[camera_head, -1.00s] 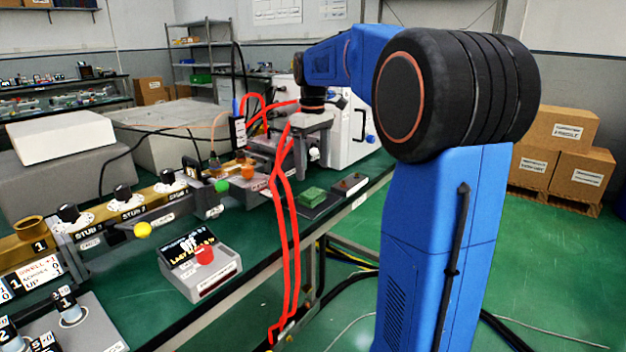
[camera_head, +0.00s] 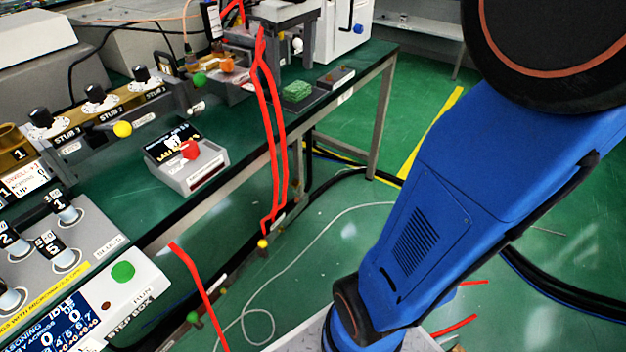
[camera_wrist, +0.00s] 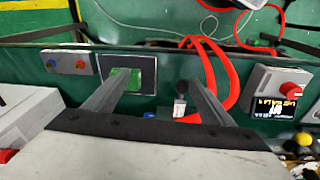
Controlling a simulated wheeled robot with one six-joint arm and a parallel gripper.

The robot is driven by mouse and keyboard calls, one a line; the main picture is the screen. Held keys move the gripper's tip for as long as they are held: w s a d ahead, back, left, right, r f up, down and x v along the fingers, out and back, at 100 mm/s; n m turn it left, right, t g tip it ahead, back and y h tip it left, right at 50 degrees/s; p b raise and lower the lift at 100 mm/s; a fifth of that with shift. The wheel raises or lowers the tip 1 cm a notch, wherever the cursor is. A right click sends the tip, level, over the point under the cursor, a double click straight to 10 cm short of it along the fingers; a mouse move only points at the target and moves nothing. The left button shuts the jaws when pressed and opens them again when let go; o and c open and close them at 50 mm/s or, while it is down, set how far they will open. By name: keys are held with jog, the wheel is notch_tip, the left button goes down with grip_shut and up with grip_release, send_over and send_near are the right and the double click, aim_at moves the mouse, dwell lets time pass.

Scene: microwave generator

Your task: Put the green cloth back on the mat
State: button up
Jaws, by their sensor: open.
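The green cloth (camera_head: 297,90) is a small folded-looking pad on the bench near its right end. In the wrist view the cloth (camera_wrist: 133,76) shows on the black mat (camera_wrist: 146,62), partly hidden by my left finger. My gripper (camera_wrist: 157,77) is open with nothing between its fingers. Its left finger overlaps the cloth in the picture, and its right finger is off to the right of the mat. I cannot tell whether the finger touches the cloth.
A small box with buttons (camera_wrist: 68,64) sits beside the mat. Red cables (camera_head: 268,110) hang over the bench front. A box with a red button (camera_head: 190,165) and a stub tuner row (camera_head: 100,105) stand left along the bench.

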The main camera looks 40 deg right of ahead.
jog(key=s+a+f+m+t, duration=0.1)
jog(key=s+a+f, duration=0.3)
jog(key=s+f, duration=0.4)
jog(key=s+a+f+m+t, duration=0.1)
jog(key=s+a+f, duration=0.4)
jog(key=s, duration=0.8)
notch_tip(320, 180, down, 4)
jog(key=shift+r+m+t, duration=0.2)
jog(key=shift+m+t, duration=0.2)
jog(key=shift+t, duration=0.3)
